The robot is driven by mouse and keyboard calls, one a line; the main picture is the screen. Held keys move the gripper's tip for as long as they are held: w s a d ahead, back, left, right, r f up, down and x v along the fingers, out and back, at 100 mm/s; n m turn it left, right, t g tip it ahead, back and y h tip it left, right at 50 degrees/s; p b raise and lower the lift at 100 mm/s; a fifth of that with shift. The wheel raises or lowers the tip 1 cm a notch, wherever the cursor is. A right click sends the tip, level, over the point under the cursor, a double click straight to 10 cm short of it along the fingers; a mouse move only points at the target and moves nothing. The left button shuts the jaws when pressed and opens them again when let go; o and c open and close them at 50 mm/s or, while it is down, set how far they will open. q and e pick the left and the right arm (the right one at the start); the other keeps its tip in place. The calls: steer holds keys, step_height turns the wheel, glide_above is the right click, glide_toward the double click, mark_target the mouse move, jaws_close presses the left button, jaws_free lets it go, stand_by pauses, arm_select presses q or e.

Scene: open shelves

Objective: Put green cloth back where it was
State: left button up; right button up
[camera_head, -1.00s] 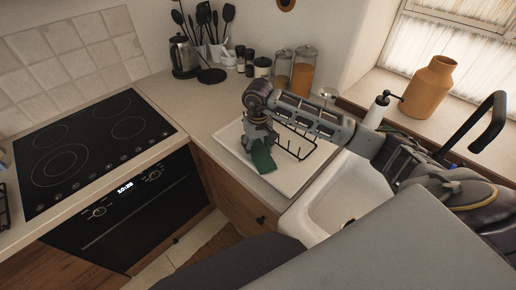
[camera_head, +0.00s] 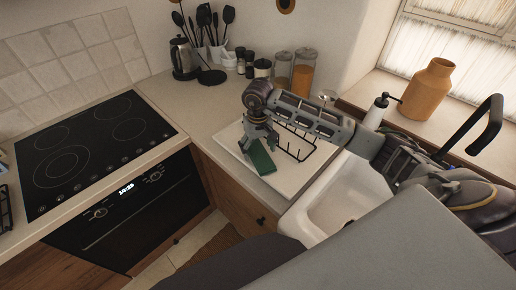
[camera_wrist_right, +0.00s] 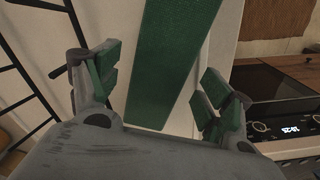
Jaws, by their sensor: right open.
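The green cloth (camera_head: 262,158) is a flat dark green strip on the white drainboard (camera_head: 297,183), near its left front edge beside the sink. My right gripper (camera_head: 259,144) is low over the cloth's back end. In the right wrist view, the cloth (camera_wrist_right: 172,60) runs between the two spread, green-padded fingers of that gripper (camera_wrist_right: 158,82). The fingers are open, with a gap on either side of the cloth. My left gripper is not in view.
A black wire rack (camera_head: 297,143) stands on the drainboard right of my gripper. The white sink (camera_head: 345,200) is in front of it to the right. Jars (camera_head: 303,72) stand behind. The stove (camera_head: 92,145) is at left, with clear counter (camera_head: 205,115) between.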

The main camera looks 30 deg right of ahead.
mark_target(258, 152)
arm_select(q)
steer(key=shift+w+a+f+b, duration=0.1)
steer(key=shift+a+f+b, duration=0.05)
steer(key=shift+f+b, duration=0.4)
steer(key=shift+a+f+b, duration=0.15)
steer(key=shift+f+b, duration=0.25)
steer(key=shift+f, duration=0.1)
arm_select(e)
step_height(258, 152, up, 12)
steer(key=shift+f, duration=0.15)
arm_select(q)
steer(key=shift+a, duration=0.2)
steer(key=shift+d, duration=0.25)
arm_select(e)
steer(key=shift+f, duration=0.1)
